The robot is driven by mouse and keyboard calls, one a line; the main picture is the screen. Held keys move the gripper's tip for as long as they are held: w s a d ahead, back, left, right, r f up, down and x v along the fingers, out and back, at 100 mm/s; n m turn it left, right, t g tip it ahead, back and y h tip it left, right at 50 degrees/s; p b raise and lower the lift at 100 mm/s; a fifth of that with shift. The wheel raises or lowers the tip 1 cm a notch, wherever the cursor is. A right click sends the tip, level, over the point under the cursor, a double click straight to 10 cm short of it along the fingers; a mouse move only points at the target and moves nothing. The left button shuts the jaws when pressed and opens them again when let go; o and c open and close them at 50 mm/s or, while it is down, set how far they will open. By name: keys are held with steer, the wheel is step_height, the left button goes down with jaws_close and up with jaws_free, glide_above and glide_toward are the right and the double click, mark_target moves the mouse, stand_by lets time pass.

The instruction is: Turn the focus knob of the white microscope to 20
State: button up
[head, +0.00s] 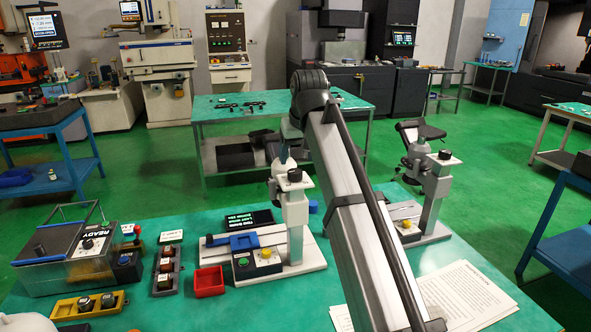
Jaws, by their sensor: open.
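Two pale stands that look like microscopes are on the green table. The left white microscope (291,215) has an upright column on a white base, with a dark-topped round part (295,175) on its head. I cannot read any knob setting. My gripper is not visible.
The green table (220,318) also holds a grey READY box (92,255), a red tray (209,281), a dark rack (167,268), a yellow rack (88,306), a black display (248,219) and printed sheets (465,297).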

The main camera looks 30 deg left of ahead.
mark_target(295, 172)
steer(key=shift+x, duration=3.1)
steer(key=c, duration=1.1)
